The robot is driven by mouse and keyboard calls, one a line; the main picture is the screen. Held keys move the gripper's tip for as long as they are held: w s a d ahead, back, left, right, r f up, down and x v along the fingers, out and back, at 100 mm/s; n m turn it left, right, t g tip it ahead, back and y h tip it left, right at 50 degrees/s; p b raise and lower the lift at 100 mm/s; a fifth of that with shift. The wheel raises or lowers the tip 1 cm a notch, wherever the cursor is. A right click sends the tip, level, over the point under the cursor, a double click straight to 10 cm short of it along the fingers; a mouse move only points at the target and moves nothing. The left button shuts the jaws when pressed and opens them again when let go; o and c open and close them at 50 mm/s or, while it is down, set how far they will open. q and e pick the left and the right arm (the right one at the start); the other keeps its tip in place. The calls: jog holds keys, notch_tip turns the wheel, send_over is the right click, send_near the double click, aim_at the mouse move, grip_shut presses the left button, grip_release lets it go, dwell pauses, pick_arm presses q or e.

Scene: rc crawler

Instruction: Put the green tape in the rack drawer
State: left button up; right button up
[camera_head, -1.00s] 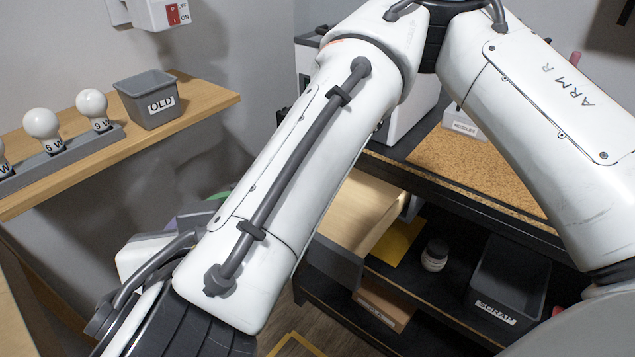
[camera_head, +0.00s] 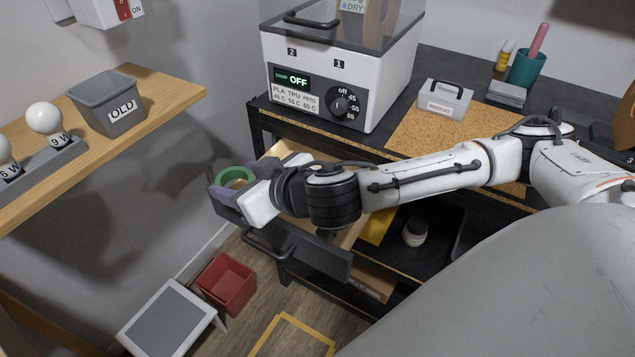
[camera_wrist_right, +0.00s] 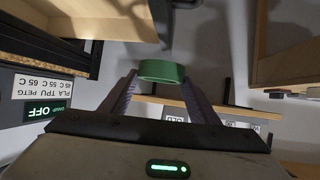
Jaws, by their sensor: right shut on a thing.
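The green tape (camera_head: 236,176) is a ring held at the fingertips of my right gripper (camera_head: 232,188). In the right wrist view the tape (camera_wrist_right: 161,71) sits between the two purple-grey fingers, which press on its sides. The rack drawer (camera_head: 320,256) is pulled out, with a dark grey front, a handle and a pale wooden inside. In the head view the tape shows at the drawer's far left end; I cannot tell its height over the drawer. My right wrist and forearm hide much of the drawer's inside. My left gripper is not in view.
A dryer box (camera_head: 340,75) and a needles box (camera_head: 444,101) stand on the rack top. A wooden shelf (camera_head: 165,100) with bulbs and a grey OLD bin (camera_head: 108,103) is at left. A red bin (camera_head: 226,283) and a grey-topped stool (camera_head: 170,322) stand on the floor.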

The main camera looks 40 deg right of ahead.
jog(key=s+d+n+g+y+p, duration=0.1)
jog(key=s+d+n+y, duration=0.2)
jog(key=d, duration=0.8)
jog(key=f+b, duration=0.1)
jog(key=f, duration=0.2)
jog(key=f+b, duration=0.1)
jog(key=f, duration=0.2)
jog(key=shift+s+d+f, duration=0.2)
jog(key=shift+f, duration=0.15)
notch_tip(320, 180, down, 4)
jog(key=shift+r+b, duration=0.1)
jog(key=shift+b, duration=0.7)
jog(key=shift+f, duration=0.25)
jog(key=o, duration=1.1)
jog(key=shift+c, duration=0.2)
